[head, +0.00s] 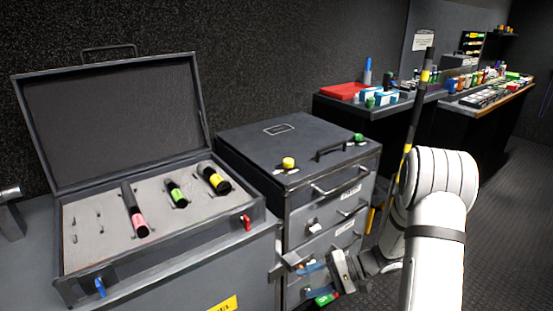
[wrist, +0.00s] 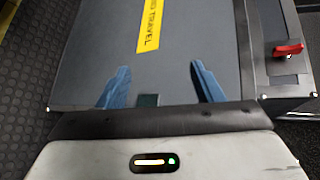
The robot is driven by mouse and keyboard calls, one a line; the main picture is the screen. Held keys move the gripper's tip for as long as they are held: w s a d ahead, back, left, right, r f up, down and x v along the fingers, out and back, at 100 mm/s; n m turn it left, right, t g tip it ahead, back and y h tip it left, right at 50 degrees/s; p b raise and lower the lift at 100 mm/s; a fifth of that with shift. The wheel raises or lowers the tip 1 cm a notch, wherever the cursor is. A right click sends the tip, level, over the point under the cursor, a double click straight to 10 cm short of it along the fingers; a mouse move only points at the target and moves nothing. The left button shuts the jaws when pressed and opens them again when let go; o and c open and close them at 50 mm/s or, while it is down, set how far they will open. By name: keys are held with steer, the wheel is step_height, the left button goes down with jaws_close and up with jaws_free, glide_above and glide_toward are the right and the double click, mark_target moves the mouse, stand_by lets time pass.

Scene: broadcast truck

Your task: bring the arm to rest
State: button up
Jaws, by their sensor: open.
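My gripper (head: 318,281) is in front of the drawer cabinet, at the end of my white arm. Its two blue fingers stand apart with nothing between them. In the wrist view my gripper (wrist: 160,88) points at a grey case surface with a yellow label (wrist: 149,24) reading in part "TRAVEL". A red latch (wrist: 288,49) is at the right of that view. The gripper looks apart from the surface, but the exact gap cannot be told.
An open case (head: 160,250) with grey foam holds pink, green and yellow banded cylinders at the left. A dark drawer cabinet (head: 300,150) stands beside it, with yellow and green knobs on top. A cluttered counter (head: 470,105) is behind my arm. Floor (head: 510,220) at right is clear.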

steer(key=s+d+r+t+h+p, duration=0.1)
steer(key=s+r+h+p, duration=0.3)
steer(key=r, duration=0.8)
steer(key=s+d+r+n+t+h+p, duration=0.1)
steer(key=s+r+h+p, duration=0.4)
steer(key=r, duration=0.7)
steer(key=s+d+r+n+t+h+p, duration=0.1)
steer(key=s+d+r+h+p, duration=0.2)
steer(key=s+r+p, duration=0.4)
steer(key=shift+s+d+r+t+h, duration=0.3)
steer(key=shift+s+r+h, duration=0.7)
steer(key=shift+r, duration=1.5)
